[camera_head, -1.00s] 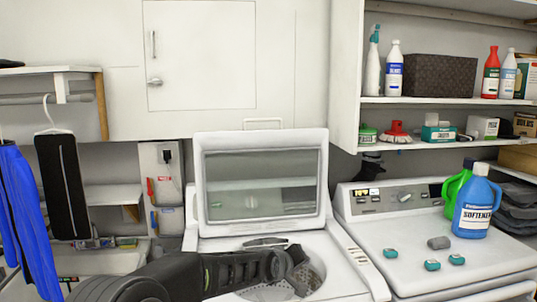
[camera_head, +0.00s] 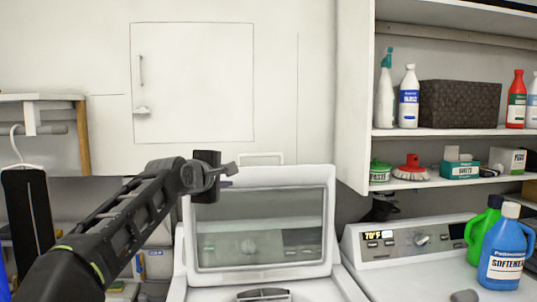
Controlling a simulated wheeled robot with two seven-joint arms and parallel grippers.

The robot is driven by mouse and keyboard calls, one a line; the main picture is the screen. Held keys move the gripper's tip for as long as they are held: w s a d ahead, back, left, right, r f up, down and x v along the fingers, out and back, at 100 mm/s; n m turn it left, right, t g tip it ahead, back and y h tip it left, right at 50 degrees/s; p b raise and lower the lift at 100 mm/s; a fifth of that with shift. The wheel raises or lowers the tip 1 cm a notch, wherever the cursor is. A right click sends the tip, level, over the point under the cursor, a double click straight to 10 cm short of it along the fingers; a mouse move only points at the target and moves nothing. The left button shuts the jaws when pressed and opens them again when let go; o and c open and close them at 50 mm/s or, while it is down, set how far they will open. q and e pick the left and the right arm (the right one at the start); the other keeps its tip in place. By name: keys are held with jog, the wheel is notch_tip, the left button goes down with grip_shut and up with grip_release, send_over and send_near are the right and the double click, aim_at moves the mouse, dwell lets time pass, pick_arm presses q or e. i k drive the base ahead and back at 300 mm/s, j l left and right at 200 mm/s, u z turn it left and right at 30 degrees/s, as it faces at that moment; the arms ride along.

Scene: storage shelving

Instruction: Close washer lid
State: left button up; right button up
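The washer lid (camera_head: 265,228) stands open and nearly upright at the back of the white washer (camera_head: 178,285), with a white frame around a glass window. My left arm comes in from the lower left. Its gripper (camera_head: 222,172) is at the lid's upper left corner, overlapping the top edge in the head view. I cannot tell whether it touches the lid, and its fingers are seen too edge-on to tell open from shut. Most of the washer's drum opening is below the picture. My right gripper is not in view.
A second white machine (camera_head: 400,262) stands to the right, with a blue softener bottle (camera_head: 503,257) and a green bottle (camera_head: 477,232) on it. Shelves (camera_head: 450,132) with bottles and a basket hang above it. A white wall cabinet (camera_head: 192,82) is behind the lid.

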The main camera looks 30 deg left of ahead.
aim_at(280, 177)
jog(key=i+j, duration=0.2)
jog(key=i, duration=0.25)
jog(key=i+j, duration=0.2)
jog(key=i, duration=0.25)
